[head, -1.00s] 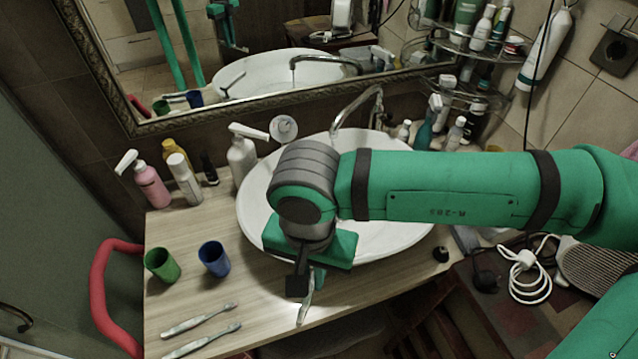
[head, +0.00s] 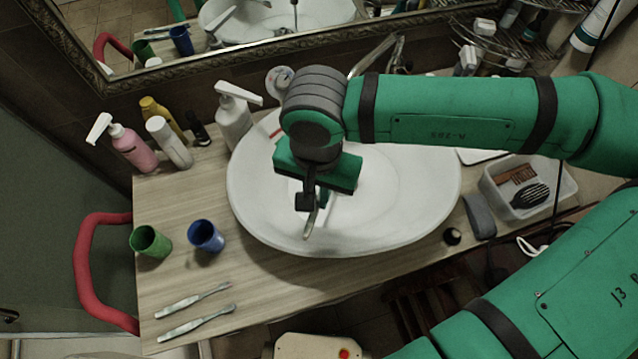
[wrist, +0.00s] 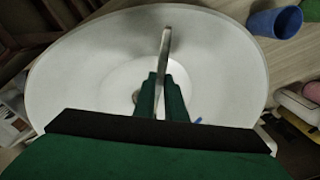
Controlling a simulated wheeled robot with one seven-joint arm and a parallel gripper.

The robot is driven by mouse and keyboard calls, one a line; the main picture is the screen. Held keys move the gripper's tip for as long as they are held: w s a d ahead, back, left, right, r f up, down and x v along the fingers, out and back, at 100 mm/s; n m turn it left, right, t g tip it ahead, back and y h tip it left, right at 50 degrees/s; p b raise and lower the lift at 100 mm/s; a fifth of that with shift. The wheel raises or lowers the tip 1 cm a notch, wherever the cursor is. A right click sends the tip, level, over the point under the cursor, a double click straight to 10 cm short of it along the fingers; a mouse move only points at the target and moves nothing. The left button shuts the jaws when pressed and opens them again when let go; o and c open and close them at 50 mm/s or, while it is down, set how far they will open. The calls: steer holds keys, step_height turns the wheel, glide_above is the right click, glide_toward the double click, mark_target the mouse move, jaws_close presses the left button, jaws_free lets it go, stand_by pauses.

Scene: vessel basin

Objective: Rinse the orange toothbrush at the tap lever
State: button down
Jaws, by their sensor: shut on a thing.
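My gripper (head: 318,196) is shut on a toothbrush (head: 310,224) and holds it above the white basin (head: 400,200). In the wrist view, the toothbrush (wrist: 164,52) sticks out beyond my green fingertips (wrist: 163,92), over the bowl. Its visible part looks pale grey, and I cannot make out any orange on it. The metal tap (head: 374,54) stands behind the basin, partly hidden by my arm, apart from the toothbrush. Two more toothbrushes, a nearer one (head: 196,323) and a farther one (head: 192,299), lie on the counter at the left.
A blue cup (head: 206,236) and a green cup (head: 150,242) stand on the wooden counter (head: 265,290). A white pump bottle (head: 234,118) and a pink bottle (head: 134,150) stand behind them. A clear bin (head: 527,190) is at the right. The basin's front is clear.

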steer(key=shift+w+f, duration=0.2)
steer(key=shift+f, duration=0.45)
steer(key=shift+w+f, duration=0.2)
steer(key=shift+f, duration=0.4)
steer(key=shift+w+d+f, duration=0.2)
steer(key=shift+w+f, duration=0.25)
steer(key=shift+w, duration=1.8)
steer(key=shift+w+d+f, duration=0.2)
steer(key=shift+w+f, duration=0.25)
steer(key=shift+w, duration=1.85)
steer(key=shift+w+d+f, duration=0.2)
steer(key=shift+w+f, duration=0.25)
steer(key=shift+w, duration=1.8)
steer(key=shift+d, duration=0.2)
steer(key=shift+d, duration=0.4)
steer(key=shift+a, duration=0.2)
steer(key=shift+a, duration=0.4)
steer(key=shift+d, duration=0.1)
steer(key=shift+d, duration=0.5)
